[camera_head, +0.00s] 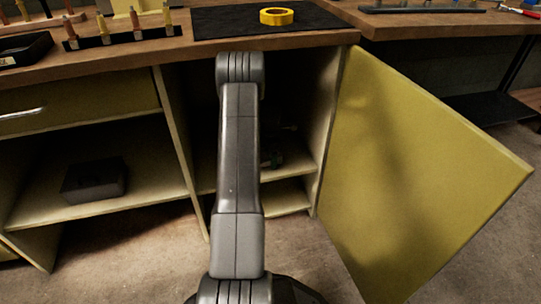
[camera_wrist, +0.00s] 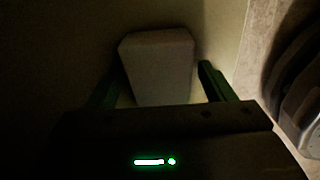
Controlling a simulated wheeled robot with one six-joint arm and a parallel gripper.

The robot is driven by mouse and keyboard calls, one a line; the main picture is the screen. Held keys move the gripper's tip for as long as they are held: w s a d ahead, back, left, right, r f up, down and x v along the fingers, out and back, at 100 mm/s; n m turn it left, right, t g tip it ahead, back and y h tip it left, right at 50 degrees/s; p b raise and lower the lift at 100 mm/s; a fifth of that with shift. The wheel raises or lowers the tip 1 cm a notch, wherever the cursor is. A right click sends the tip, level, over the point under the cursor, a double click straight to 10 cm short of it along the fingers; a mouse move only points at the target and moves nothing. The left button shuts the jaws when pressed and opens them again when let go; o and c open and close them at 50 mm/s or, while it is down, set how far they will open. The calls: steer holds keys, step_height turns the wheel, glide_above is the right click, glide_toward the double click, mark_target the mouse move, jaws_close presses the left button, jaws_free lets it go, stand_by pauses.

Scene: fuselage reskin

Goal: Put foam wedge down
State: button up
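The foam wedge, a pale grey block (camera_wrist: 160,68), shows in the dim wrist view between the two green fingers of my gripper (camera_wrist: 160,80). The left finger lies close to its side, and a thin gap seems to show beside the right finger. It is too dark to tell whether the fingers touch it or whether it rests on a surface. In the head view my arm reaches into the open cupboard, and the wedge cannot be made out there.
The cupboard's yellow door (camera_head: 420,170) stands open at the right. A lower shelf (camera_head: 288,198) shows inside. A dark box (camera_head: 95,181) sits in the left bay. A yellow tape roll (camera_head: 277,16) lies on a black mat (camera_head: 225,22) on the bench above.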

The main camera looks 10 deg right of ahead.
steer(key=shift+r, duration=0.1)
step_height(320, 180, up, 8)
steer(key=p, duration=0.3)
steer(key=shift+f, duration=0.2)
